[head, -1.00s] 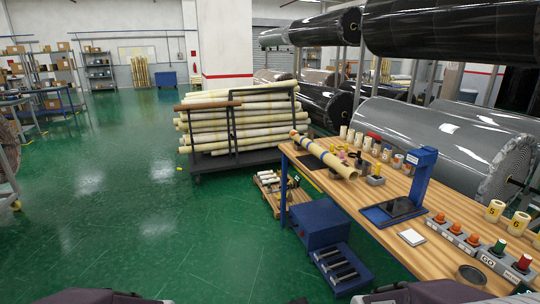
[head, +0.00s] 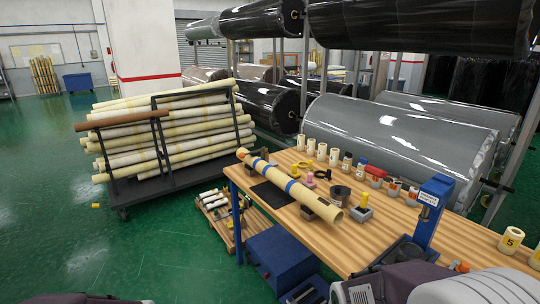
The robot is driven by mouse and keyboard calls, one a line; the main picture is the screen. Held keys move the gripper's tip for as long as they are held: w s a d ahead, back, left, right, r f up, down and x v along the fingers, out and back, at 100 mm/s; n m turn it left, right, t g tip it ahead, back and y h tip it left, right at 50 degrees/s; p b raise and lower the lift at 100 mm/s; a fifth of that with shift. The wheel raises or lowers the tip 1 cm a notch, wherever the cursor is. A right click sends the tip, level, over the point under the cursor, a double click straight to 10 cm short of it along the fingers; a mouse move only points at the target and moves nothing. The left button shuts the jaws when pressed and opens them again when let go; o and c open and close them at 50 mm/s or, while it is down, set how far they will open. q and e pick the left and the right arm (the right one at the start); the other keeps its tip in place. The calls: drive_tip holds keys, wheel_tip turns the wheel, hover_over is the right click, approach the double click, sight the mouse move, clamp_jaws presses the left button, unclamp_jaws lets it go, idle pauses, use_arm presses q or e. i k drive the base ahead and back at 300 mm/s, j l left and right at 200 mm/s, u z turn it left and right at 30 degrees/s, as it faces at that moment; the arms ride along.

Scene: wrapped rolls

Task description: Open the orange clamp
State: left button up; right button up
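A long cream tube (head: 318,203) with blue bands lies on dark supports on the wooden workbench (head: 390,238). A small orange-yellow piece (head: 242,153) sits at the tube's far left end. I cannot tell whether it is the orange clamp, or whether it is open or shut. My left arm shows only as a dark sliver at the bottom left edge. My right arm's grey and dark links cover the bench's near right part. Neither gripper's fingers are in view.
A blue stand (head: 432,207) rises from the bench at right. Several small rolls and cups line its back edge. A blue box (head: 279,252) and a pallet (head: 222,218) with rolls stand on the floor. A loaded tube rack (head: 180,175) is at left, with open green floor beyond.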

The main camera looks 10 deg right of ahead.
sight(242, 154)
drive_tip(key=i+j, duration=0.25)
drive_tip(key=i, duration=0.3)
drive_tip(key=i+j+z, duration=0.1)
drive_tip(key=i+j, duration=0.15)
drive_tip(key=i, duration=0.3)
drive_tip(key=i+j+z, duration=0.1)
drive_tip(key=i+j, duration=0.15)
drive_tip(key=i, duration=0.3)
drive_tip(key=i+j, duration=0.35)
drive_tip(key=i, duration=0.2)
drive_tip(key=i+j+z, duration=0.1)
drive_tip(key=i+j, duration=0.2)
drive_tip(key=i, duration=0.2)
